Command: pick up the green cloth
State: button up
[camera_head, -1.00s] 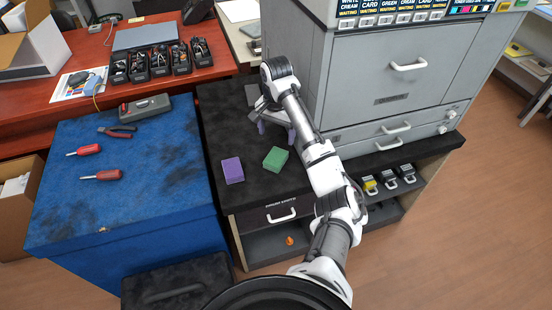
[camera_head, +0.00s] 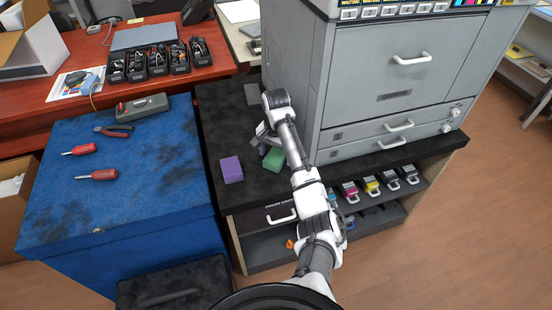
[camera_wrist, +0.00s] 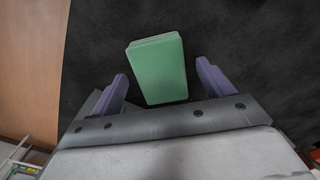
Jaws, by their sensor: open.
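The green cloth (camera_head: 274,158) is a folded block lying on the dark top of the low cabinet, partly covered by my arm in the head view. In the wrist view the green cloth (camera_wrist: 157,70) lies just beyond and between the fingertips. My gripper (camera_head: 263,147) is open and empty above the cabinet top. Its two purple fingers show in the wrist view (camera_wrist: 162,76), apart from the cloth, with gaps on both sides.
A purple block (camera_head: 231,169) lies left of the green cloth. The grey printer (camera_head: 385,85) stands close on the right. A blue workbench (camera_head: 125,185) with screwdrivers and pliers is on the left.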

jog(key=c, duration=1.1)
jog(key=shift+c, duration=0.2)
